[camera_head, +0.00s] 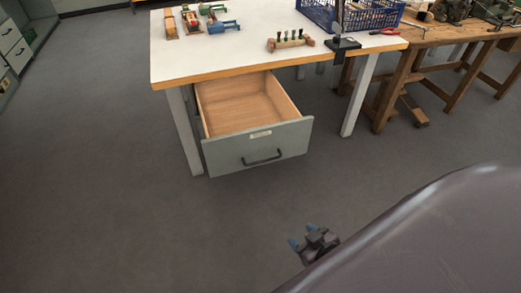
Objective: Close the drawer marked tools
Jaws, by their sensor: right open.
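A drawer (225,152) under the white-topped table is pulled far out. Its grey-green front has a dark bar handle and a small pale label (261,134), too small to read. The wooden inside looks empty. My right gripper (302,243) shows at the lower middle, in front of the drawer and below it in the picture. It is open, with bluish fingertips, and touches nothing. A large dark, rounded part of my own body hides the lower right corner. My left gripper is not in view.
A wooden workbench (440,36) stands at the right. Grey cabinets (14,45) stand at the far left. The floor before the drawer is clear.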

